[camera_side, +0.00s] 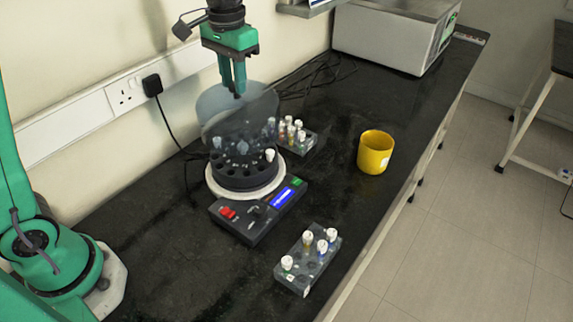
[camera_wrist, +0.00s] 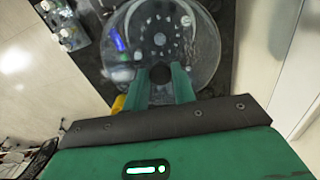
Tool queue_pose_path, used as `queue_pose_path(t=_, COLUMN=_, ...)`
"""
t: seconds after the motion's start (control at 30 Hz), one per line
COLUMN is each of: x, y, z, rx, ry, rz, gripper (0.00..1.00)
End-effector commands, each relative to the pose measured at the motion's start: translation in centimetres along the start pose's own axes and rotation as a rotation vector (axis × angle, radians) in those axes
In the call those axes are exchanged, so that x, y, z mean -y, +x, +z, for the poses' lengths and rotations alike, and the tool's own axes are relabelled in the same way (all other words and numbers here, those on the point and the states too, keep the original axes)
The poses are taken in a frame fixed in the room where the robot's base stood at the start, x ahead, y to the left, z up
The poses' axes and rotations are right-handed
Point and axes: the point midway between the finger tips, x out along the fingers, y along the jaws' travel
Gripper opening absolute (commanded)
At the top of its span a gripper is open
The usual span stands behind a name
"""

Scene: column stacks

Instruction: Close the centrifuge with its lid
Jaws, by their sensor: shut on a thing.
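The centrifuge (camera_side: 245,183) stands on the black bench, with a dark rotor, a white ring around its base and a front panel. White-capped tubes sit in the rotor. The clear, bluish lid (camera_side: 222,105) is above the rotor; its lower edge overlaps the rotor in the side view, so I cannot tell the exact gap. My gripper (camera_side: 239,91) points down and is shut on the top of the lid. In the wrist view my gripper (camera_wrist: 160,82) is at the lid's middle, and the lid (camera_wrist: 205,62) shows as a clear disc with the rotor visible through it.
A tube rack (camera_side: 292,282) stands in front of the centrifuge, and another rack (camera_side: 309,143) stands behind it. A yellow mug (camera_side: 375,153) is to the right, near the bench edge. A grey-white box-shaped device (camera_side: 385,40) stands at the back. Black cables lie along the wall.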

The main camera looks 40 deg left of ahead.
Motion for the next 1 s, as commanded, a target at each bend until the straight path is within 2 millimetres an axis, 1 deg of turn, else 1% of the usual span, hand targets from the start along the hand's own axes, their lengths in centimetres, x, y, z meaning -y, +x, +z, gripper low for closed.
queue_pose_path(t=0.27, x=0.0, y=0.7, z=0.0, rx=0.001, ry=0.001, rz=0.0, gripper=0.0)
queue_pose_path(t=0.8, x=-0.1, y=3.5, z=0.0, rx=0.0, ry=0.001, rz=0.0, gripper=0.0)
queue_pose_path(t=1.0, x=-0.1, y=3.9, z=0.0, rx=0.001, ry=0.001, rz=0.0, gripper=0.0)
